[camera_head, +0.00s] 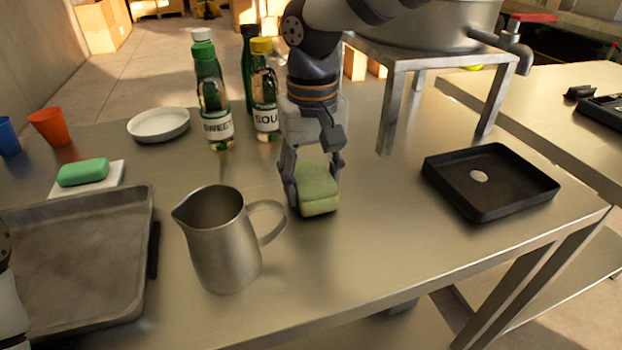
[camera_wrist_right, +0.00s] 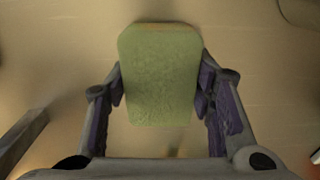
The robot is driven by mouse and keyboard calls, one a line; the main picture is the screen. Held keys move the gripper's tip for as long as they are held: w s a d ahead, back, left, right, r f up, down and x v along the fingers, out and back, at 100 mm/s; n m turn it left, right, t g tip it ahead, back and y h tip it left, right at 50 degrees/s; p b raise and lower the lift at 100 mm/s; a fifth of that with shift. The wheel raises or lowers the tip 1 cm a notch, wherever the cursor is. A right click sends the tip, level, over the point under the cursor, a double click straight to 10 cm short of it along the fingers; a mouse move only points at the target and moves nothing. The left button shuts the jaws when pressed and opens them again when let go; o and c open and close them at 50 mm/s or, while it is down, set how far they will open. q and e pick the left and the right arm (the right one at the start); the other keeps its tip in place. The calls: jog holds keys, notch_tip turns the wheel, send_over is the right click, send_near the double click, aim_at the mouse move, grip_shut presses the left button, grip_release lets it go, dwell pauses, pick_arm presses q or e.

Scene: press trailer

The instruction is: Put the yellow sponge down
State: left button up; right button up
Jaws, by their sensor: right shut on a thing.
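The yellow sponge (camera_head: 317,190), yellow-green in these pictures, is between the fingers of my right gripper (camera_head: 311,186) in the head view. The right gripper points down and is shut on it. The sponge is over the middle of the metal table, just right of the metal pitcher; I cannot tell whether it touches the surface. In the right wrist view the sponge (camera_wrist_right: 160,75) sits between the two fingers of the gripper (camera_wrist_right: 161,90), with the table surface behind it. My left gripper is not in view; only a piece of my left arm shows at the left edge.
The metal pitcher (camera_head: 222,240) stands beside the sponge. A black tray (camera_head: 525,172) lies to the right. Bottles (camera_head: 212,100), a white plate (camera_head: 158,125), a green sponge (camera_head: 83,172) and a grey tray (camera_head: 75,265) are left. A metal stand (camera_head: 395,100) is behind. The front right tabletop is clear.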

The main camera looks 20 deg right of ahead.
aim_at(312, 177)
jog(key=shift+f, duration=0.25)
jog(key=o, duration=1.1)
notch_tip(312, 177, up, 12)
jog(key=shift+r, duration=0.15)
